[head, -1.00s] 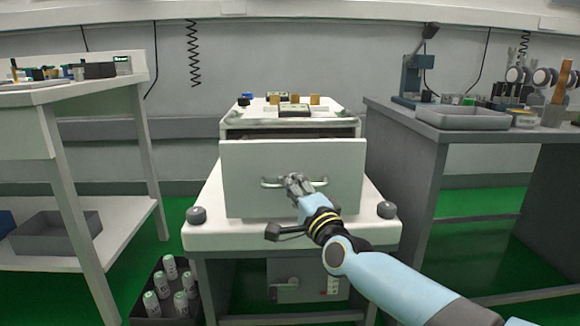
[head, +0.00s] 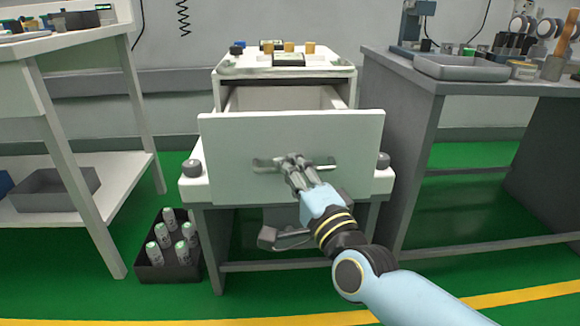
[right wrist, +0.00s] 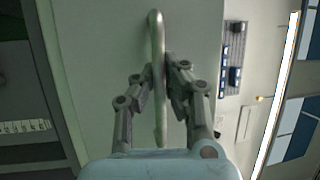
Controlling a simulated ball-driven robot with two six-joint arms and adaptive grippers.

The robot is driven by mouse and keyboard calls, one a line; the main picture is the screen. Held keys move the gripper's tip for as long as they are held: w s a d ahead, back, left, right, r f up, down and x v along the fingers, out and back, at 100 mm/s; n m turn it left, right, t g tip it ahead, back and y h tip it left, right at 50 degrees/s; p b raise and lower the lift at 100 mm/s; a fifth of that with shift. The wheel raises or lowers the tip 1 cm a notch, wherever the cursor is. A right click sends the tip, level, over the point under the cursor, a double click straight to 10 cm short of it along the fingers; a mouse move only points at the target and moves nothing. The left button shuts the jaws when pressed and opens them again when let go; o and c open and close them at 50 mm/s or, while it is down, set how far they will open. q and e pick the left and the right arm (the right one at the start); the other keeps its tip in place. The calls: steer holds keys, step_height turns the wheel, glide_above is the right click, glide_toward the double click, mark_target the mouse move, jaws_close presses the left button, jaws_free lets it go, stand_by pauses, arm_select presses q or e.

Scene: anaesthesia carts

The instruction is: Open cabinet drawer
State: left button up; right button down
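The cabinet drawer (head: 225,150) has a white front panel and stands pulled out of the white cabinet (head: 230,70), with its open inside showing behind the panel. A metal bar handle (head: 325,164) runs across the front, and it also shows upright in the right wrist view (right wrist: 158,60). My right gripper (head: 294,162) is at the middle of the handle, with one finger on each side of the bar. In the right wrist view, the gripper (right wrist: 158,82) appears shut on the handle. My left gripper is not in view.
A black crate (head: 152,271) with several bottles stands on the floor left of the cabinet. A grey workbench (head: 420,85) is close on the right, and a white table (head: 65,100) is on the left. Green floor is free in front.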

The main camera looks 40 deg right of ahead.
steer(key=c, duration=1.4)
jaws_free()
steer(key=shift+f, duration=0.1)
steer(key=v, duration=1.2)
